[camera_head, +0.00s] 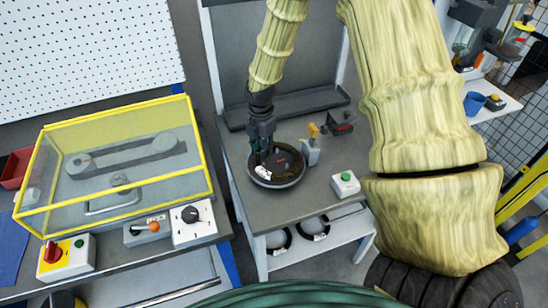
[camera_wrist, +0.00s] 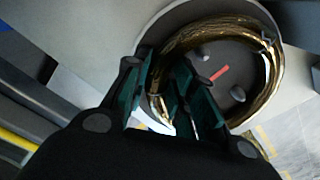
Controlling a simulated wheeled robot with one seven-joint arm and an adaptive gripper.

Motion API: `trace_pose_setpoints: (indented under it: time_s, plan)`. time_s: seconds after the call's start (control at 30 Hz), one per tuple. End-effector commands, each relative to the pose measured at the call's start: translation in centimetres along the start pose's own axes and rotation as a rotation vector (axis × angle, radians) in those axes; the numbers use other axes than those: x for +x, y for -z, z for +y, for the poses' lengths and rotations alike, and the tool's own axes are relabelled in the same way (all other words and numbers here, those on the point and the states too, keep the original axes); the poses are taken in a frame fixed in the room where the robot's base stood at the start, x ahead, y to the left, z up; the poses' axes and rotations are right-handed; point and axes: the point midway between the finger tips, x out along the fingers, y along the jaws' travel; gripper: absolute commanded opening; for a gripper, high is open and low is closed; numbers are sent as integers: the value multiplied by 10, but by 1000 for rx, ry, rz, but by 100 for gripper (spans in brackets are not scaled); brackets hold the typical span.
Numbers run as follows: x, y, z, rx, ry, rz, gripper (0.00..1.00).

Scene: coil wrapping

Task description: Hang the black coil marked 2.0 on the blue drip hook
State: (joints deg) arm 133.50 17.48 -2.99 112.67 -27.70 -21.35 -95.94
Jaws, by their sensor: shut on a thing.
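My gripper (camera_head: 264,151) reaches down onto a round dark turntable (camera_head: 290,180) on the grey bench. In the wrist view its fingers (camera_wrist: 156,98) are shut across the left side of a ring-shaped coil. The coil (camera_wrist: 262,62) looks golden-brown and shiny there, and lies around a dark hub with a red mark. A white tag (camera_wrist: 158,125) shows by the fingers and also in the head view (camera_head: 264,171); its writing is unreadable. Two black rings (camera_head: 314,228) with white tags lie on the lower shelf. I cannot make out a blue drip hook.
A yellow-framed clear case (camera_head: 205,150) stands at left, with control boxes (camera_head: 192,222) before it. A blue cup (camera_head: 474,103) is at far right.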

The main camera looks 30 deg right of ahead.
Motion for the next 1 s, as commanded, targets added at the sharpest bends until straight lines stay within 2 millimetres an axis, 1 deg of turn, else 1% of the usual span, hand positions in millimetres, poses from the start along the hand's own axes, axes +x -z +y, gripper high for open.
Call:
trace_pose_setpoints:
  time_s: [0.27, 0.43, 0.6, 0.67, 0.87, 1.0]
  plan:
    - [-6, 0, 1, 0, -2, 0, 0]
    - [-19, 0, 1, 0, -3, 0, 0]
    - [-36, 0, 1, 0, -4, 0, 0]
    - [-34, 6, -11, -1, 1, 1, 0]
    - [-38, 24, -44, -2, 0, 1, 0]
    - [-40, 38, -71, 0, -1, 0, 0]
